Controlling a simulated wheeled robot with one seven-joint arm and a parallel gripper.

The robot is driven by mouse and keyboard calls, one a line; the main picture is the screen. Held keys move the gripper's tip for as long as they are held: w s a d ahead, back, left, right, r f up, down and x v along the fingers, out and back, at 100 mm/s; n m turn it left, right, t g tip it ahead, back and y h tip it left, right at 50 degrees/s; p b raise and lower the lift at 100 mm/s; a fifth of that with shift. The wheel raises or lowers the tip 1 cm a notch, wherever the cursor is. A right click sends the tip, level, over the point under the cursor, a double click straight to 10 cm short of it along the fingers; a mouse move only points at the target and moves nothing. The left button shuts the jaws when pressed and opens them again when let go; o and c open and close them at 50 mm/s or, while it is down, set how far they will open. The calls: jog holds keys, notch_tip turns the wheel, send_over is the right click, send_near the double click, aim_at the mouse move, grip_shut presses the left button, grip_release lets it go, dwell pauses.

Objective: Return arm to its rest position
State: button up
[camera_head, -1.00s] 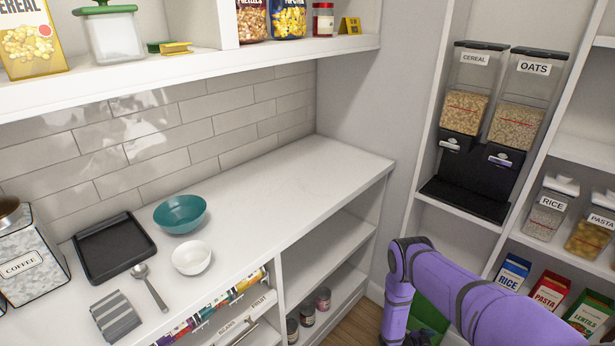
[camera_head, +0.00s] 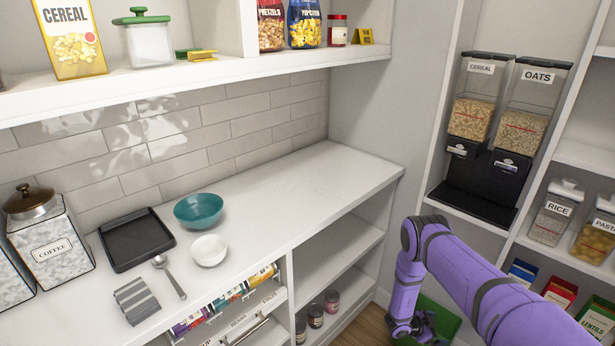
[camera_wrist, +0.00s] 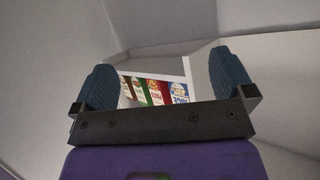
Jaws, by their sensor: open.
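My purple arm reaches in from the lower right in the head view, bent at the elbow with its forearm pointing down. In the wrist view my gripper (camera_wrist: 165,85) has its two dark blue finger pads wide apart with nothing between them. In the head view the gripper end (camera_head: 412,328) hangs low near the floor, in front of a green bin (camera_head: 440,318), and its fingers are hard to make out there. The gripper is clear of the counter (camera_head: 300,185) and its dishes.
Cereal and oats dispensers (camera_head: 520,130) stand on the right shelf, above boxes (camera_head: 558,292) near my arm.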

jog(key=w+a+r+n+t+y, duration=0.1)
jog(key=w+a+r+t+y, duration=0.15)
jog(key=w+r, duration=0.9)
jog(key=w+a+r+n+t+y, duration=0.25)
jog(key=w+r, duration=0.55)
jog(key=r, duration=0.6)
jog(key=a+r+n+t+y, duration=0.1)
jog(key=a+r+n+y, duration=0.3)
jog(key=r, duration=1.1)
jog(key=a+r+n+t+y, duration=0.15)
jog(key=a+r, duration=0.45)
jog(key=r, duration=1)
jog(key=s+a+r+n+y, duration=0.2)
jog(key=s+a+r+n, duration=0.1)
jog(key=s+r, duration=0.7)
jog(key=s+a+r+n+y, duration=0.2)
jog(key=s+a+r, duration=0.1)
jog(key=s+r, duration=0.75)
jog(key=s+r+n+g+h, duration=0.1)
jog(key=s+n, duration=0.1)
jog(key=s, duration=1.2)
jog(key=s+d+r+n+g, duration=0.1)
jog(key=s+n+g, duration=0.1)
jog(key=s, duration=1.2)
jog(key=shift+s+d+h, duration=0.15)
jog(key=shift+s+h, duration=0.15)
jog(key=shift+h, duration=0.05)
